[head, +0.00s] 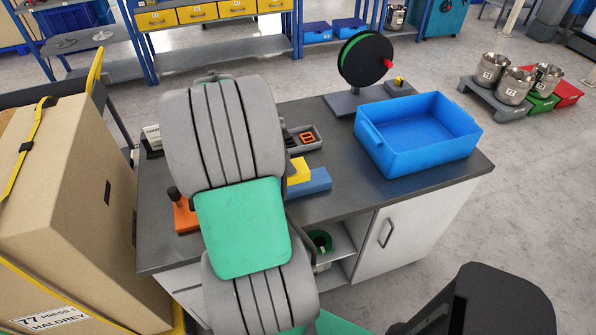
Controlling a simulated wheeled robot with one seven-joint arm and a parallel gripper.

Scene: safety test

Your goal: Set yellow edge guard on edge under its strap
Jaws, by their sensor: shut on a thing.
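A large cardboard box (60,210) stands at the left. A yellow strap (33,150) with a black buckle runs over its upper left part. Another yellow band (50,290) crosses low on its front. A yellow angled piece (299,171), which looks like the edge guard, shows on or just above a blue block (312,184) on the workbench; my arm hides its left part. I cannot tell whether it touches the block. My gripper is hidden behind my grey and green arm, so its jaws and anything in them do not show.
The dark workbench (350,205) carries a blue bin (417,135), a reel (364,60), a small tray (304,139) and an orange stand (184,214). An upright yellow piece (95,70) rises behind the box. Metal pots (514,86) stand at the right.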

